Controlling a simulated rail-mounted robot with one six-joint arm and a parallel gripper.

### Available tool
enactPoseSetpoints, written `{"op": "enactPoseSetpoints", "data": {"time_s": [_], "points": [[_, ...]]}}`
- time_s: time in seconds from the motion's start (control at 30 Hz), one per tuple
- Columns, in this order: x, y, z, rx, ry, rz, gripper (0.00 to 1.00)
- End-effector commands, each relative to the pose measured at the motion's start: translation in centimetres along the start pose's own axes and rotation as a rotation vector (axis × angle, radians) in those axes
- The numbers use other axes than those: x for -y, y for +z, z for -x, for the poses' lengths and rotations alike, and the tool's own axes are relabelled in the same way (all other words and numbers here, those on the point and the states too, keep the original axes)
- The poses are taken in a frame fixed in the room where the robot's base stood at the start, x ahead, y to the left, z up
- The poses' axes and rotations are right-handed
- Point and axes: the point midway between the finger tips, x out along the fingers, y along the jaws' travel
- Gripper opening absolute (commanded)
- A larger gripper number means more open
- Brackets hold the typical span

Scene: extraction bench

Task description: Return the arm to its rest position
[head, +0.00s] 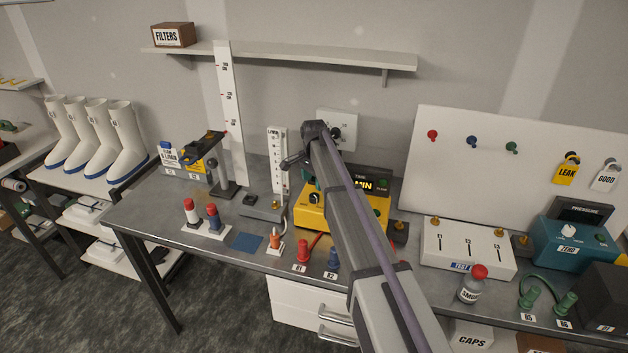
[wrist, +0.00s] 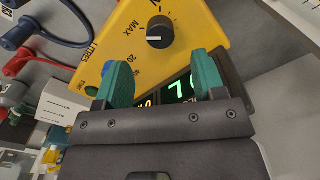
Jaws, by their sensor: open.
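My gripper (wrist: 163,80) shows in the wrist view as two teal fingers held apart, with nothing gripped between them.
Red and blue fittings (head: 303,249) stand at the bench front, beside the arm. A tall white scale (head: 230,110) and a clamp stand (head: 223,180) are left. A shelf (head: 300,57) runs above.

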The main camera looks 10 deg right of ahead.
Motion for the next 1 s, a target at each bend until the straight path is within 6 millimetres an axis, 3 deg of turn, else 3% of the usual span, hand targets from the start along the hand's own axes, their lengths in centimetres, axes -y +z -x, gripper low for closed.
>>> {"op": "enactPoseSetpoints", "data": {"time_s": [0.03, 0.17, 0.53, 0.67, 0.77, 0.9, 1.0], "points": [[0.0, 0.0, 2.6, 0.000, 0.000, 0.000, 0.63], [0.0, 0.0, 4.5, 0.000, 0.000, 0.000, 0.63], [0.0, 0.0, 4.3, 0.000, 0.000, 0.007, 0.63], [-0.6, 0.3, 4.3, 0.000, 0.000, 0.179, 0.63], [-7.1, 3.8, 3.7, 0.000, 0.001, 0.473, 0.63], [-18.9, 10.0, 0.9, 0.000, 0.001, 0.844, 0.63], [-26.4, 14.1, -1.1, 0.000, 0.001, 1.023, 0.63]]}}
